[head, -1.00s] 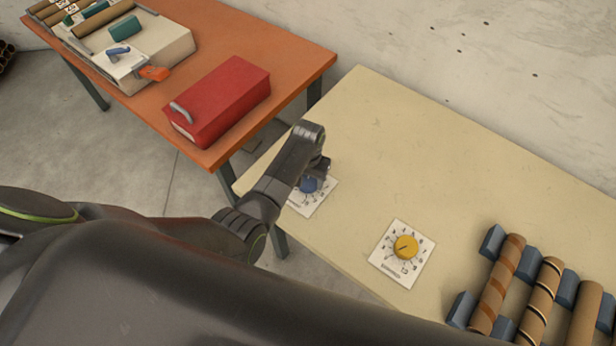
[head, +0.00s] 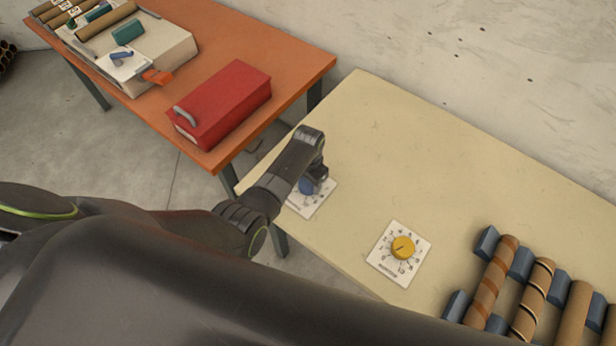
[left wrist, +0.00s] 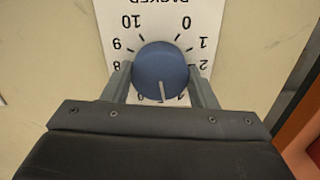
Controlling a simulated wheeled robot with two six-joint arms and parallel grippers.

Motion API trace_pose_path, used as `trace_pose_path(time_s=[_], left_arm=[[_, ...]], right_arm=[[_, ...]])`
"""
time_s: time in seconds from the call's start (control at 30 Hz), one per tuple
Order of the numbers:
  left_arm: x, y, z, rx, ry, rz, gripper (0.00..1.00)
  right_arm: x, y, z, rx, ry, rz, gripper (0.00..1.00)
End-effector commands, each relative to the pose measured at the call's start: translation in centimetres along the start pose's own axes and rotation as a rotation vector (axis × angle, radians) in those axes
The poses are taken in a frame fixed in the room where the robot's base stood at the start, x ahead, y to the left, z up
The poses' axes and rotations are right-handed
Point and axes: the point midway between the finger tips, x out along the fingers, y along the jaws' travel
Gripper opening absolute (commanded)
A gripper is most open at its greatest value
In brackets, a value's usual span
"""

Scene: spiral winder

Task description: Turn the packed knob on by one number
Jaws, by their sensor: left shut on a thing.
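The packed knob is a blue round knob (head: 306,187) on a white number plate (head: 318,203) at the left end of the pale table. In the left wrist view the blue knob (left wrist: 160,66) sits under the upside-down word PACKED. My left gripper (head: 315,182) is over it, shut with one finger on each side; the fingers also show in the left wrist view (left wrist: 159,72). The knob's white pointer line points down in that view, slightly right. The numbers 8, 9, 10, 0, 1 and 2 show; those near the pointer are partly hidden by my gripper.
A second plate (head: 419,253) with a yellow knob (head: 403,247) lies to the right. Striped tubes (head: 491,282) rest on blue blocks at the right end. An orange table (head: 305,64) with a red box (head: 222,104) stands at the left.

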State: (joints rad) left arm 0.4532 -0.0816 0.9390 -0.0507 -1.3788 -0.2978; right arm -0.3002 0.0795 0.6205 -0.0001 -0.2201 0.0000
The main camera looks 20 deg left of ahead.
Motion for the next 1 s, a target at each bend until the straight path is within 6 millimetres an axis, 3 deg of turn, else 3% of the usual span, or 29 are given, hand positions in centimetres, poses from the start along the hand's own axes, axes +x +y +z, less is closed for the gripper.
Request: trace_pose_path(time_s=[0.3, 0.83, 0.87, 1.0], left_arm=[[-0.14, 0.00, -0.09, 0.134, 0.002, 0.000, 0.30], [-0.07, -0.01, -0.14, 0.160, 0.004, 0.000, 0.30], [-0.07, -0.01, -0.14, 0.160, 0.004, 0.000, 0.57], [-0.06, 0.00, -0.11, 0.160, 0.003, 0.000, 0.75]], right_arm=[[-0.98, 0.28, -0.07, -0.001, -0.001, 0.002, 0.00], [-1.05, 0.26, -0.06, -0.001, -0.001, 0.002, 0.00], [-1.05, 0.26, -0.06, -0.001, -0.001, 0.002, 0.00], [-1.04, 0.25, -0.06, -0.001, -0.001, 0.002, 0.00]])
